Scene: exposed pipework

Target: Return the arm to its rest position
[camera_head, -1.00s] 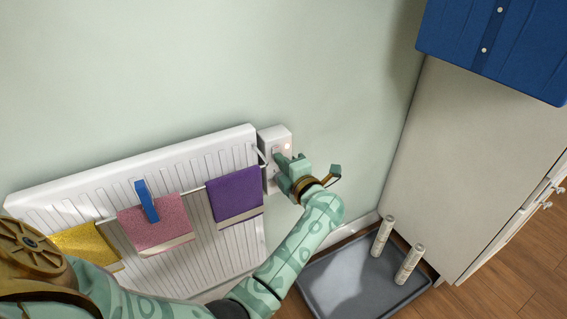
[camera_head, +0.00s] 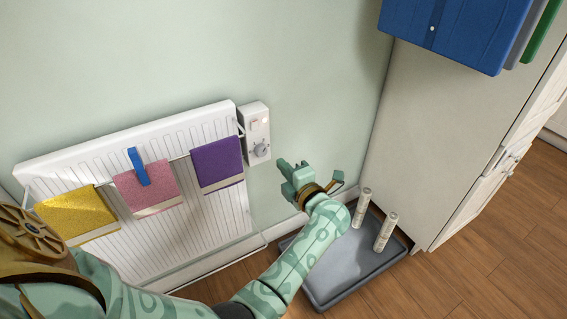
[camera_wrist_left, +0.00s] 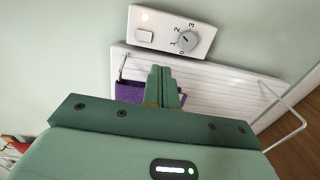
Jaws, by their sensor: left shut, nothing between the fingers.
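My left arm comes in from the lower left in the head view. Its gripper (camera_head: 285,168) is shut and empty, to the right of the white control box and apart from it. In the left wrist view the closed green fingers (camera_wrist_left: 162,88) point toward the radiator and the box above it. My right gripper is not in view.
The white radiator (camera_head: 205,228) carries a yellow cloth (camera_head: 75,215), a pink cloth (camera_head: 150,183) with a blue peg (camera_head: 138,166), and a purple cloth (camera_head: 217,162). A grey tray (camera_head: 345,262) with two pale cylinders (camera_head: 385,232) lies on the floor. A cabinet (camera_head: 440,150) stands right.

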